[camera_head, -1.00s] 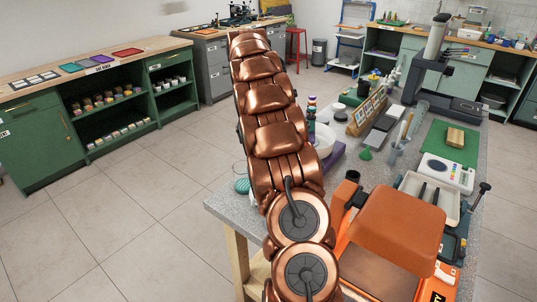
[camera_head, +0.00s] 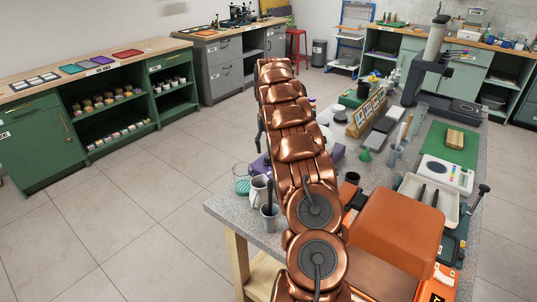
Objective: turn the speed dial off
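I cannot make out a speed dial in the head view. A purple device (camera_head: 262,168) shows in part at the left edge of my copper arm, and the arm covers much of it. A white round bowl (camera_head: 327,136) shows in part just right of the arm. My arm reaches from the bottom of the picture up over the workbench. My gripper is not visible, so its place relative to the device cannot be seen.
The grey workbench (camera_head: 222,206) holds a glass beaker (camera_head: 241,186), a pale pitcher (camera_head: 260,188), a white scale (camera_head: 446,173), a green mat (camera_head: 438,146) and a green funnel (camera_head: 365,156). Green cabinets (camera_head: 37,148) line the left wall. The tiled floor between is clear.

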